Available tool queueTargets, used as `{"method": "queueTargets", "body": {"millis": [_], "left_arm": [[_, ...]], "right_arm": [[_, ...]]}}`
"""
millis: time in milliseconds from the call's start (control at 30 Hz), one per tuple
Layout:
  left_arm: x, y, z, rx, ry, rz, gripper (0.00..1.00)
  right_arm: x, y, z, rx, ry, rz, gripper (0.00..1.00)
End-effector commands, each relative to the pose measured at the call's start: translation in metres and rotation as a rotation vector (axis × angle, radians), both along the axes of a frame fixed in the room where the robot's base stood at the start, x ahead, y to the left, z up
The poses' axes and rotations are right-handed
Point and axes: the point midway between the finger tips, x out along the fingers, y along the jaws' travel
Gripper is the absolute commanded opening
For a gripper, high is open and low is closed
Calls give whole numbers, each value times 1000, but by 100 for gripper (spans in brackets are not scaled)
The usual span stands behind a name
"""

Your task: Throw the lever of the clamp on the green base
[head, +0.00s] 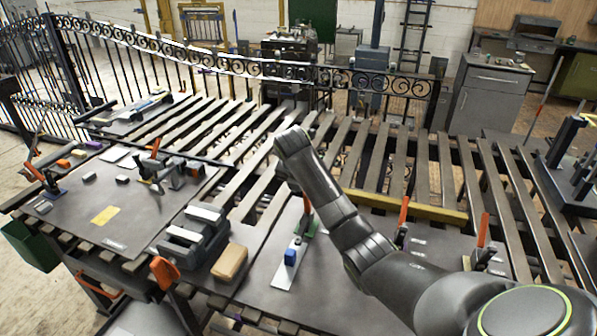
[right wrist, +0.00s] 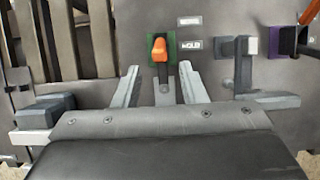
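The clamp on the green base (right wrist: 172,49) stands on the grey plate, straight ahead in the right wrist view. Its orange lever (right wrist: 159,48) points toward the camera. In the head view the lever (head: 306,204) stands up beside my right arm, with part of the green base (head: 311,229) below it. My right gripper (right wrist: 161,73) is open, its two fingers on either side of a grey bar that runs from the clamp. The lever lies just beyond the fingertips, and I see no contact. In the head view my right arm hides this gripper. My left gripper is not in view.
White labels (right wrist: 187,46) lie right of the clamp. A grey upright fixture (right wrist: 244,62) and a purple-based clamp (right wrist: 286,41) stand farther right.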

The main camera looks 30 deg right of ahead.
Motion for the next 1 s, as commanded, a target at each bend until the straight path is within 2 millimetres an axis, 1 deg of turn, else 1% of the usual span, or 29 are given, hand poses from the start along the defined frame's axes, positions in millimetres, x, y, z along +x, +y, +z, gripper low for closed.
{"method": "queueTargets", "body": {"millis": [33,167,200,300,500,600,767,1000], "left_arm": [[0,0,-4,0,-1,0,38],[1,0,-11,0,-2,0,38],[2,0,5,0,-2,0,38],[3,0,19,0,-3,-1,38],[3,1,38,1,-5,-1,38],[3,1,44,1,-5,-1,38],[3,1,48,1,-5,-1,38],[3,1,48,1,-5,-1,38]], "right_arm": [[-2,4,11,0,-7,2,38],[-11,14,40,-1,-7,2,38],[-14,17,55,1,-2,2,38],[-20,23,75,1,-1,2,38],[-23,27,84,1,2,1,38],[-25,29,88,0,2,1,38],[-26,30,90,0,1,0,38],[-26,30,89,1,1,0,38]]}}
